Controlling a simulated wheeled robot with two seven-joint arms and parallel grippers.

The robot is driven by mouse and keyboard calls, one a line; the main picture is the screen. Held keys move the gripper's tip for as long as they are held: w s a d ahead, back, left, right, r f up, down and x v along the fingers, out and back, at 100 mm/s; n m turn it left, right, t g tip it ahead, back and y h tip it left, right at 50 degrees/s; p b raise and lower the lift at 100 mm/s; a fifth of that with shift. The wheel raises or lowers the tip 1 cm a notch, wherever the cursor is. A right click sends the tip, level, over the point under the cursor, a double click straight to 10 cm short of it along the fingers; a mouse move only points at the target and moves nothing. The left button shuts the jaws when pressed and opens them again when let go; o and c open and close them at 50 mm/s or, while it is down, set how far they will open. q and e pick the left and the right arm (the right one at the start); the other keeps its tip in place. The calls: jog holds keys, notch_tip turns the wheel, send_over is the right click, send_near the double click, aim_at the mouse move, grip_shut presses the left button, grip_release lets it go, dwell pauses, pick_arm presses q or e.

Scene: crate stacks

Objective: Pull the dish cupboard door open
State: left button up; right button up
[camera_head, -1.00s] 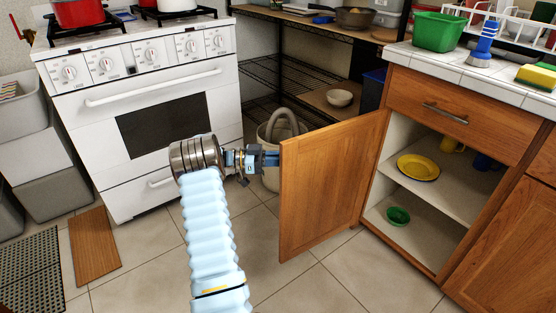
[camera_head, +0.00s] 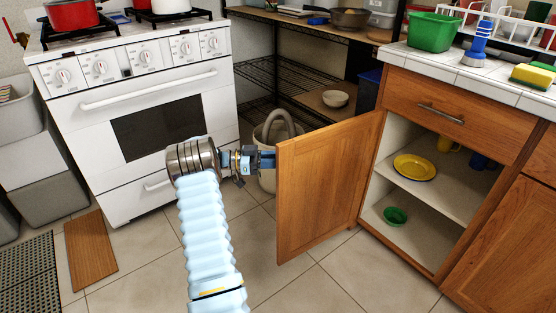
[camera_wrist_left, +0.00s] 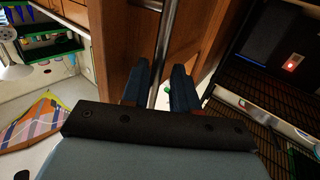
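The wooden cupboard door (camera_head: 328,190) stands swung well out from the cupboard frame (camera_head: 400,250), and the inside is exposed. A yellow plate (camera_head: 414,167) lies on the upper shelf and a green bowl (camera_head: 396,215) below. My left gripper (camera_head: 262,160) is at the door's left edge, its fingertips partly hidden behind the door. In the left wrist view, a grey metal bar, the door handle (camera_wrist_left: 166,45), runs between the fingers of my left gripper (camera_wrist_left: 160,80). I cannot tell whether they press on it. My right gripper is not in view.
A white stove (camera_head: 150,120) stands to the left, with a wire rack (camera_head: 270,75) behind. A pale bin (camera_head: 268,175) stands behind the gripper. A wooden board (camera_head: 90,252) lies on the floor. Tiled floor in front of the door is clear.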

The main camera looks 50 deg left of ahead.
pick_arm(q)
jog(key=b+v, duration=0.1)
jog(key=v, duration=1.2)
